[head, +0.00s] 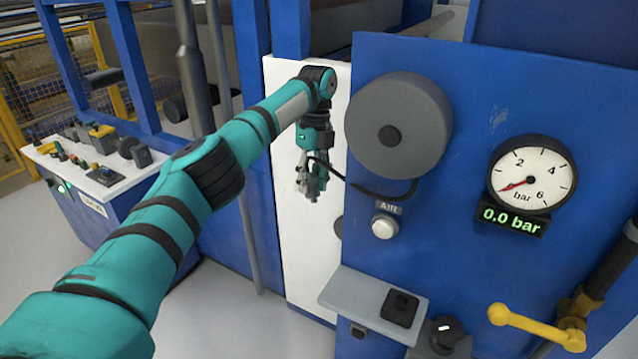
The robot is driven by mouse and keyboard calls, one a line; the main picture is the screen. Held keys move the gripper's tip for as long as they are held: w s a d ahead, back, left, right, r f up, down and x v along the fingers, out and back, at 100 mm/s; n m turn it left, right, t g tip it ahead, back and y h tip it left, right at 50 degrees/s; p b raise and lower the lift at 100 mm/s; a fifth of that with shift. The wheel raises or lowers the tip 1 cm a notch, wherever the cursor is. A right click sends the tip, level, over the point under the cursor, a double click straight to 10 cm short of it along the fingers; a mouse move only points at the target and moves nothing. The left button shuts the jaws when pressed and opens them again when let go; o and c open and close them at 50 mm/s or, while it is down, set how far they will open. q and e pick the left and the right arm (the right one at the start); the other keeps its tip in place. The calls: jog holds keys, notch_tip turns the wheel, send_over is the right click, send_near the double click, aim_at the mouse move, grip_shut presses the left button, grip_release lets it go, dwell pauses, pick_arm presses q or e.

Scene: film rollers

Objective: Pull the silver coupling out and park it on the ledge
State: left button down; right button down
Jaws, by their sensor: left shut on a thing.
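My left gripper (312,190) points down in front of the white panel, left of the large grey disc. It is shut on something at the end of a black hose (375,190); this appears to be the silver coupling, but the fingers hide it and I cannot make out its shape. The hose curves right from the gripper to below the disc. The grey ledge (345,291) juts from the blue panel, below and right of the gripper. A black block (400,308) sits on its right part; its left part is bare. My right gripper is not in view.
The grey disc (398,124) sticks out close right of the gripper. Below it is a pale button (384,227) marked AIR. The gauge (531,174) reads zero and its display (511,219) shows 0.0 bar. A yellow lever (525,326) stands right of the ledge.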

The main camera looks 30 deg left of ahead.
pick_arm(q)
jog(key=s+a+r+m+t+y, duration=0.1)
jog(key=s+a+m+t+y, duration=0.1)
jog(key=s+a+m, duration=0.35)
jog(key=s+d+f+m+t, duration=0.3)
jog(key=s+d+f+m, duration=0.3)
jog(key=s+d+f, duration=0.3)
jog(key=w+d+r+n+t, duration=0.1)
jog(key=d+r, duration=0.3)
jog(key=d, duration=0.7)
jog(key=w+d+r+n+t, duration=0.1)
jog(key=d+r, duration=0.4)
jog(key=d, duration=0.7)
jog(key=shift+m, duration=0.25)
jog(key=shift+a+f, duration=0.15)
jog(key=shift+f, duration=3.75)
jog(key=shift+s, duration=0.1)
